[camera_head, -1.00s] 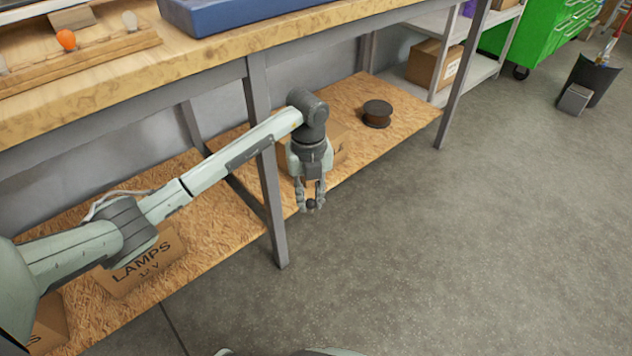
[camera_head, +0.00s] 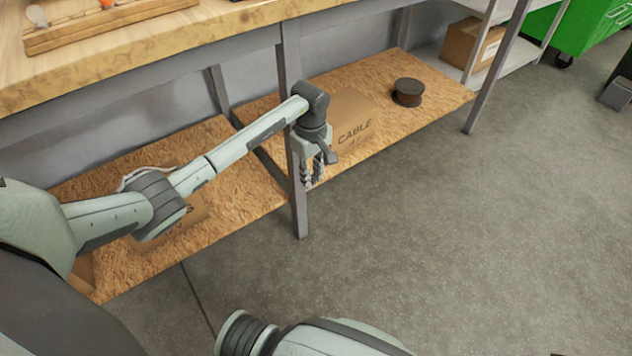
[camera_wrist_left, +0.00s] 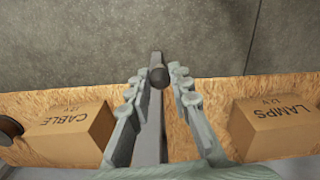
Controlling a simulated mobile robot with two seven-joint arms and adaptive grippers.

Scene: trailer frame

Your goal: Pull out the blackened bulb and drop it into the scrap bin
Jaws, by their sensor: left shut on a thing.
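My left gripper (camera_head: 313,183) hangs beside the bench's front leg, at the height of the lower shelf, fingers pointing down. In the left wrist view its fingertips (camera_wrist_left: 163,76) are closed around a small dark round thing, the blackened bulb (camera_wrist_left: 158,76). In the head view the fingers hide most of the bulb. The dark bin (camera_head: 627,66), likely the scrap bin, shows only as a sliver at the right edge, far from the gripper. My right gripper is out of view.
A wooden rack (camera_head: 60,38) with a pale bulb (camera_head: 37,15) stands on the bench. The bench leg (camera_head: 298,200) is close to my left gripper. The lower shelf holds a CABLE box (camera_head: 352,118) and a dark spool (camera_head: 407,92). Open floor (camera_head: 440,230) lies to the right.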

